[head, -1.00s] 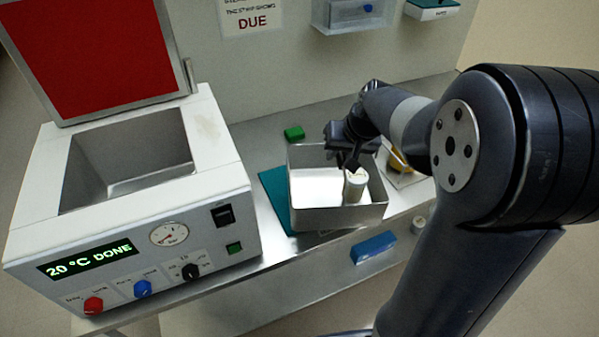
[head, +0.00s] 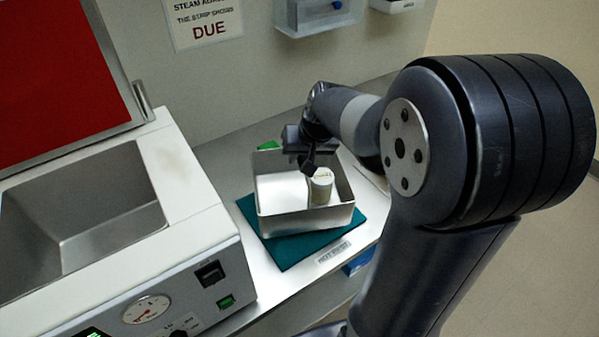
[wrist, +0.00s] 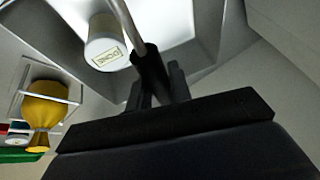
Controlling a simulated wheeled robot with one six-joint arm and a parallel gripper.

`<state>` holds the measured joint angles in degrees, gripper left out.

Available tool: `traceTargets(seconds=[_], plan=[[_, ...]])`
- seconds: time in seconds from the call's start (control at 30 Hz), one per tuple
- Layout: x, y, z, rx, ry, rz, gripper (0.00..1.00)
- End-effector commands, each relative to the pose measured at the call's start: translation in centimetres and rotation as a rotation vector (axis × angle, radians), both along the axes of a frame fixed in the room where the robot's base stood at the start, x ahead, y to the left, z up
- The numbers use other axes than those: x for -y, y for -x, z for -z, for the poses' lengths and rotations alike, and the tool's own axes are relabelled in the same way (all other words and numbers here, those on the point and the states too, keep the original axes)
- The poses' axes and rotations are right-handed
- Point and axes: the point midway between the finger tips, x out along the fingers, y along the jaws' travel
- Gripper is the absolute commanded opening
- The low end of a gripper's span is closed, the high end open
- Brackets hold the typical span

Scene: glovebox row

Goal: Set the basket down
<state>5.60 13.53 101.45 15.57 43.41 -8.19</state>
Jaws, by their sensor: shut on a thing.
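The basket (head: 305,221) is a grey metal open box. In the head view it is over the teal mat (head: 293,252), whose left and front edges show around it; I cannot tell whether it touches the mat. A pale cup (head: 321,188) stands inside the basket, and its label reads DONE in the wrist view (wrist: 104,45). My gripper (head: 309,163) is above the basket's inside, shut on its handle. In the wrist view the handle is a thin metal rod (wrist: 128,22) running into the dark jaws (wrist: 157,85).
A white machine (head: 185,180) with an open red lid stands to the left of the mat. A label (head: 333,252) is on the counter's front edge. A wall shelf (head: 318,18) hangs behind.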

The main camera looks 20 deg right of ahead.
Motion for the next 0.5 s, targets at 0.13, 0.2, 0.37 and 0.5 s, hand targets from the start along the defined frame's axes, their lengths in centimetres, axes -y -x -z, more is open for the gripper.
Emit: traceTargets(seconds=[0.13,0.2,0.37,0.5], plan=[[0.0,0.0,1.4,0.000,0.001,0.000,0.00],[0.0,0.0,2.4,0.000,0.000,0.000,0.00],[0.0,-0.1,3.9,0.002,0.001,-0.001,0.00],[0.0,-0.1,4.0,0.004,0.001,0.000,0.00]])
